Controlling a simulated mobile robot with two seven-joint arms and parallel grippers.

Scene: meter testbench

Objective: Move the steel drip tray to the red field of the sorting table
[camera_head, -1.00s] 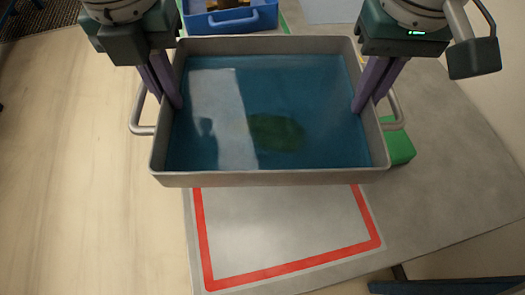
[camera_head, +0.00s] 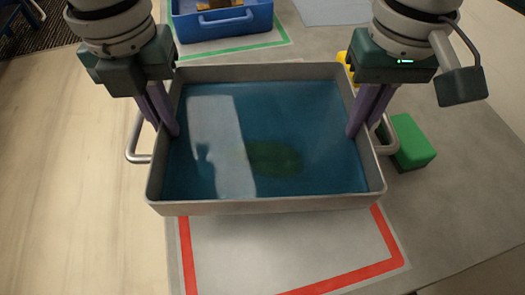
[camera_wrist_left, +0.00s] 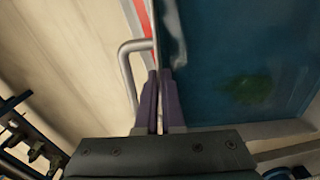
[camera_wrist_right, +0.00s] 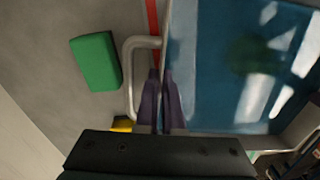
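The steel drip tray (camera_head: 265,208) holds blue liquid with a dark green patch and lies level over the far part of the red field (camera_head: 340,278), covering its far part in the head view. Whether it hovers or rests there I cannot tell for sure. My left gripper (camera_head: 163,122) is shut on the tray's left wall, beside the left handle (camera_wrist_left: 128,75). My right gripper (camera_head: 366,125) is shut on the right wall, beside the right handle (camera_wrist_right: 130,70). In both wrist views the fingers straddle the thin wall.
A green block (camera_head: 412,142) stands on the table just right of the tray. A yellow object (camera_head: 346,62) is partly hidden behind the right gripper. A blue crate (camera_head: 225,22) stands in a green-outlined field at the back. Grey table surface (camera_head: 465,160) is clear at right.

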